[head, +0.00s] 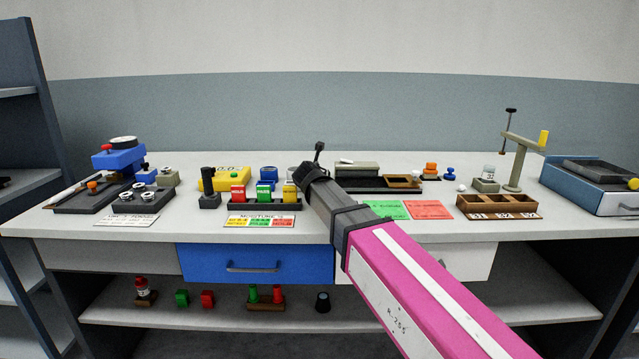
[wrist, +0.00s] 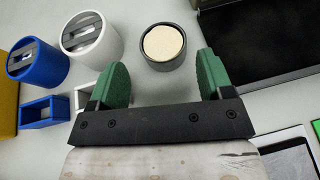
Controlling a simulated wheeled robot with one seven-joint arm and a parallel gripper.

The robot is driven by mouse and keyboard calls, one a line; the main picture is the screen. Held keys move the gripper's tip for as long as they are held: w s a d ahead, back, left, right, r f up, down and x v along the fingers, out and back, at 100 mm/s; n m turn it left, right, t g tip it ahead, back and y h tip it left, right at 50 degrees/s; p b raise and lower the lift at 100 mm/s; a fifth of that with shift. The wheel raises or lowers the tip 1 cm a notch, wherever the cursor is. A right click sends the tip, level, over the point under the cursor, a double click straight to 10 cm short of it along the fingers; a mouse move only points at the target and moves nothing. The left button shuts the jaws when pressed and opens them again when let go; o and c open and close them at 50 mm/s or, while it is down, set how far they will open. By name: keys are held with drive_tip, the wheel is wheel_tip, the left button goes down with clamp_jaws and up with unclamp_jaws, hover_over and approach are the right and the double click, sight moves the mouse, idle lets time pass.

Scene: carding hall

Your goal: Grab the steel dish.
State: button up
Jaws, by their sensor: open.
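A round dark grey dish (wrist: 149,62), which I take for the steel dish, stands upright in the wrist view with a cream-coloured round piece inside it. My gripper (wrist: 162,72) is open, its two green fingers apart and nothing between them. The dish lies just beyond the fingertips, roughly centred between them, and no contact shows. In the head view my pink and grey arm reaches over the middle of the bench, and it hides the dish and the fingers.
A white cup (wrist: 92,43) and a blue cup (wrist: 38,66) stand left of the dish, with a blue square frame (wrist: 44,112) and a white one below them. A black tray (wrist: 262,45) lies close on the right. A yellow box (head: 232,178) stands further left on the bench.

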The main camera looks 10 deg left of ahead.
drive_tip(key=x, duration=0.6)
drive_tip(key=shift+d+f, duration=0.15)
drive_tip(key=shift+f, duration=0.15)
drive_tip(key=c, duration=0.7)
